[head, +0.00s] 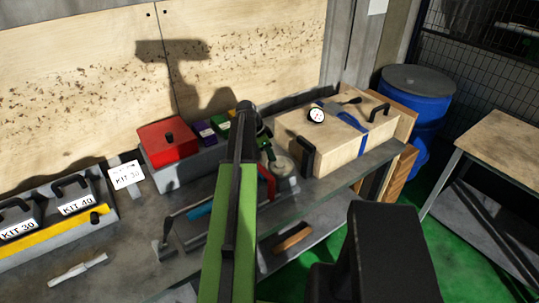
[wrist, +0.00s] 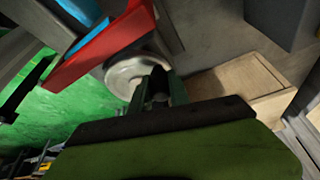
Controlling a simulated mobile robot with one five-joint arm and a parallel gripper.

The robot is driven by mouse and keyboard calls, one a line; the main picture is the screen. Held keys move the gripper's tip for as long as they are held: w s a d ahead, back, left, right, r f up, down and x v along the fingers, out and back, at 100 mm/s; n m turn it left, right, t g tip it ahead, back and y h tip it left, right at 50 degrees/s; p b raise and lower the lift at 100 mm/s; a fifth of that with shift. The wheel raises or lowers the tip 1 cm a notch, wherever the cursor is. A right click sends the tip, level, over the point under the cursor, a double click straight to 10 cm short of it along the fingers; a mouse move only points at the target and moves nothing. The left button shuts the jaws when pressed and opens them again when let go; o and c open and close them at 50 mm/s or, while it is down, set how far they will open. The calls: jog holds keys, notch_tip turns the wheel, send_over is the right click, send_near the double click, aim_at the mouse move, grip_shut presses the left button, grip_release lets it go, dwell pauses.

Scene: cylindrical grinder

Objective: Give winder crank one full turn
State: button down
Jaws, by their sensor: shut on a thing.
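The winder shows as a round pale metal disc (head: 284,166) on a grey base on the bench, and it also shows in the wrist view (wrist: 134,73). My gripper (head: 270,156) points down at the disc from above, partly hidden by my own arm. In the wrist view my gripper's green fingers (wrist: 159,88) are closed on a dark upright piece, the crank handle (wrist: 159,80), at the disc's near right edge. Most of the crank arm is hidden by the fingers.
A red bar (head: 267,182) stands close beside the disc. A wooden case (head: 330,148) with black handles is just right of it. A red box (head: 167,142) is on the left. KIT 30 and KIT 40 cases (head: 75,205) sit far left. A blue barrel (head: 415,95) stands beyond the bench.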

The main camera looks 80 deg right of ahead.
jog(key=shift+s+d+m+y, duration=0.25)
jog(key=shift+d+m+y, duration=0.15)
jog(key=shift+m, duration=0.6)
jog(key=shift+s+d+m+y, duration=0.3)
jog(key=shift+m+y, duration=0.1)
jog(key=shift+m, duration=0.6)
jog(key=c, duration=1.2)
grip_release()
jog(key=shift+c, duration=0.2)
jog(key=p+v, duration=1.6)
jog(key=v, duration=0.1)
jog(key=shift+w, duration=0.3)
